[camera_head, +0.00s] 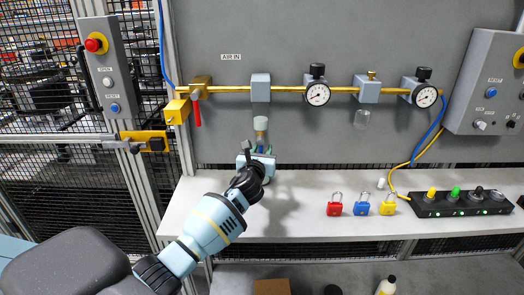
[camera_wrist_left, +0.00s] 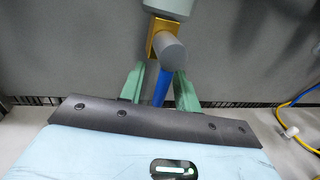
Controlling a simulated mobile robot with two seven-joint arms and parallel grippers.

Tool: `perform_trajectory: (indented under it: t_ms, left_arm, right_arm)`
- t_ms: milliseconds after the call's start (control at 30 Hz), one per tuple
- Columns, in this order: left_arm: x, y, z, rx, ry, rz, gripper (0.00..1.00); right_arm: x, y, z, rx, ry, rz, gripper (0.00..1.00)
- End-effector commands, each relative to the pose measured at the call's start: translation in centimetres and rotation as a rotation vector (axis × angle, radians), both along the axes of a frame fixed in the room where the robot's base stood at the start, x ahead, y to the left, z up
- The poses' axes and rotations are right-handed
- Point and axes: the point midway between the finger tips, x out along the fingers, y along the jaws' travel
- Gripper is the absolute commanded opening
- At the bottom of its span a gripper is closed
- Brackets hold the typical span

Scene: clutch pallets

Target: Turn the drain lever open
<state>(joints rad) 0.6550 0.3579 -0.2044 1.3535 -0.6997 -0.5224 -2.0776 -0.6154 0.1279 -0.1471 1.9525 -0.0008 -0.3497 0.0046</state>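The drain lever is a blue bar (camera_wrist_left: 162,88) hanging from a grey round pivot (camera_wrist_left: 170,52) and a brass-coloured fitting, below a pale bowl (camera_head: 261,123) on the air line. My left gripper (camera_head: 262,150) is just below that bowl in the head view. In the left wrist view its two green fingers (camera_wrist_left: 160,86) stand apart, one on each side of the blue lever. Gaps show between the lever and the fingers, so I see no grip on it. The lever's lower end is hidden behind the gripper's dark front edge. My right gripper is not in view.
A brass pipe (camera_head: 345,89) with gauges runs along the grey panel. A red lever (camera_head: 197,112) hangs at its left end. Red, blue and yellow padlocks (camera_head: 361,208) and a black button box (camera_head: 460,204) are on the shelf (camera_head: 300,223). The shelf's middle is clear.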

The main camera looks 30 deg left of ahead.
Motion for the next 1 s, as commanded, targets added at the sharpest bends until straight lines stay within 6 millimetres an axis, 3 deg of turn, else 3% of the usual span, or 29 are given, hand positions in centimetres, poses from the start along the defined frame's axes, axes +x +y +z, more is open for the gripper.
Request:
perform_trajectory:
  t_ms: [233, 500, 1000]
  left_arm:
    - [0.07, 0.02, 0.07, -0.001, -0.001, 0.0, 0.32]
    - [0.04, 0.03, 0.06, -0.001, -0.001, 0.0, 0.0]
    - [0.26, -0.28, -0.17, -0.08, -0.048, 0.001, 0.0]
  right_arm:
    - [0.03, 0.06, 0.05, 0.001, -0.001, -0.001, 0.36]
    - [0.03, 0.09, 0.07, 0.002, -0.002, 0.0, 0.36]
    - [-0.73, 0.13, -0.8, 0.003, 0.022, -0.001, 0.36]
